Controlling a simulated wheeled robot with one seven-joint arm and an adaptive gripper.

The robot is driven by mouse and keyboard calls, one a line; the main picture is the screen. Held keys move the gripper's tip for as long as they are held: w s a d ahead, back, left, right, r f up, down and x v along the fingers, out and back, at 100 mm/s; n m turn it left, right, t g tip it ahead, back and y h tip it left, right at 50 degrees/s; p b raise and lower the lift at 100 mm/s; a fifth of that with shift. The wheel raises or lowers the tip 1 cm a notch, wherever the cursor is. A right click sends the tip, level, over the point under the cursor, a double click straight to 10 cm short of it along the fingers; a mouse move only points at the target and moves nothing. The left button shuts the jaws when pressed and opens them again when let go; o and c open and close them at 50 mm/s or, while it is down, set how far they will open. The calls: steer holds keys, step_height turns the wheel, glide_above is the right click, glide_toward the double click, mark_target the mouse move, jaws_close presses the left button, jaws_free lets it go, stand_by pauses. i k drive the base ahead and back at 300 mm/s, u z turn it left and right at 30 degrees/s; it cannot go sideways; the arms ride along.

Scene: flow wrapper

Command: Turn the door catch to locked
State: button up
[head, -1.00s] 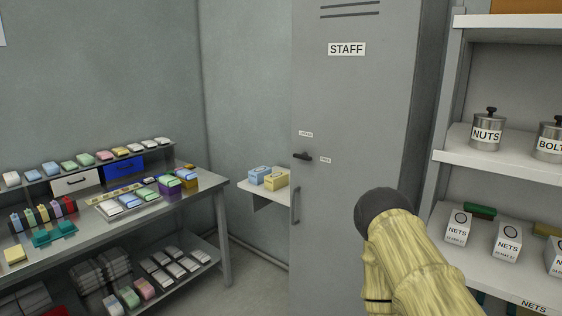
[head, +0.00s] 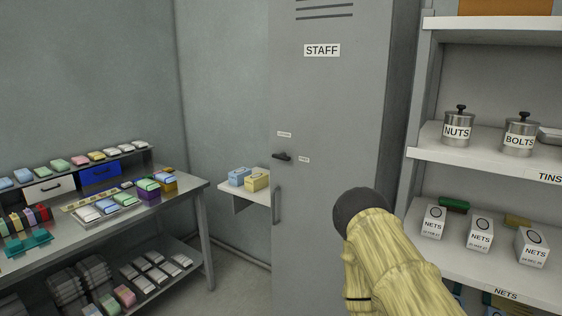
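A tall grey locker (head: 335,110) marked STAFF stands in the middle of the head view, its door shut as far as I can see. The dark door catch (head: 282,156) sits on the door's left side, its lever lying roughly level. One small label (head: 284,134) is above the catch and another (head: 304,159) is to its right; their words are too small to read surely. A vertical handle (head: 277,205) is below the catch. My arm shows in front of the locker's lower right, but my gripper is not in view.
A workbench (head: 190,190) with several coloured packs stands at the left. A small wall shelf (head: 236,200) with a blue and a yellow box is beside the locker. White shelving (head: 480,160) with tins and NETS boxes stands at the right.

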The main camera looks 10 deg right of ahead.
mark_target(283, 156)
steer(key=k, duration=1.25)
steer(key=u, duration=0.65)
steer(key=i, duration=0.8)
steer(key=u, duration=0.45)
steer(key=i, duration=0.9)
steer(key=z, duration=0.9)
steer(key=i, duration=0.6)
steer(key=z, duration=0.5)
